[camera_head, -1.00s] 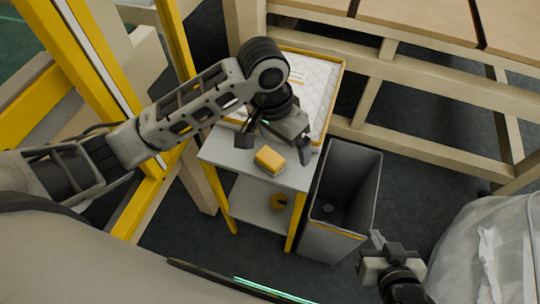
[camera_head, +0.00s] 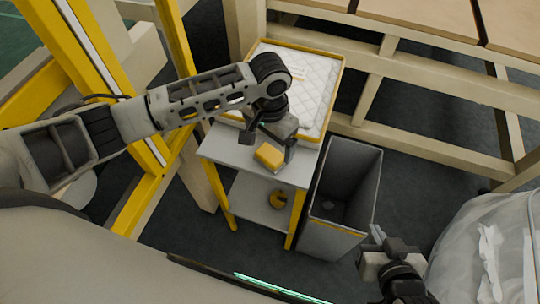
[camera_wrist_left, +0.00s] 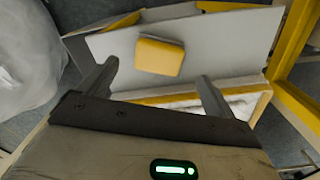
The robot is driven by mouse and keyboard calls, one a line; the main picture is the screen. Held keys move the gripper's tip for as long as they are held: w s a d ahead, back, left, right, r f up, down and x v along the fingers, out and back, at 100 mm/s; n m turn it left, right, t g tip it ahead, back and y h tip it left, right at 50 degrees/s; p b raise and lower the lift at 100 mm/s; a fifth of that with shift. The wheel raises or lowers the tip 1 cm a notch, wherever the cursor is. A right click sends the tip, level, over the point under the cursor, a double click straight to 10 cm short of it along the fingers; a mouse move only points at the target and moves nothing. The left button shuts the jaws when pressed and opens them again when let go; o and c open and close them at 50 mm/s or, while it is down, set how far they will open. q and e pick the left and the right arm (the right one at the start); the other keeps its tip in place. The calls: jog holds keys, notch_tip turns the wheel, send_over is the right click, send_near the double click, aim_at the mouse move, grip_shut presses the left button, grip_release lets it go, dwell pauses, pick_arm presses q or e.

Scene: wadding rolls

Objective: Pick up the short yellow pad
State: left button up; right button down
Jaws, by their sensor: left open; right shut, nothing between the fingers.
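The short yellow pad (camera_head: 269,155) is a small block lying on the light grey top of a small table (camera_head: 223,146), near its front right side. In the left wrist view the pad (camera_wrist_left: 159,56) lies beyond and between the fingertips, apart from both. My left gripper (camera_head: 266,145) is open above the table, just behind the pad in the head view; its two fingers (camera_wrist_left: 158,84) show in the wrist view with nothing between them. My right gripper (camera_head: 372,243) is at the lower right, shut and empty, far from the pad.
A white quilted pad in a yellow-edged tray (camera_head: 340,75) sits behind the table. A tall grey bin (camera_head: 343,190) stands right of the table. A yellow roll (camera_head: 278,199) lies on the lower shelf. A clear plastic bag (camera_head: 490,250) is at far right.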

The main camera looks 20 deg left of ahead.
aim_at(270, 153)
pick_arm(q)
jog(key=f, duration=0.5)
jog(key=shift+s+f, duration=0.15)
jog(key=shift+s, duration=0.05)
jog(key=c, duration=1.2)
jog(key=shift+o, duration=0.2)
jog(key=shift+r, duration=0.7)
jog(key=s+d+r+p, duration=0.1)
jog(key=s+d+r, duration=0.2)
jog(key=s+r, duration=0.8)
jog(key=s, duration=0.2)
jog(key=shift+s+d+r, duration=0.15)
jog(key=shift+s+r, duration=0.15)
jog(key=shift+r, duration=0.1)
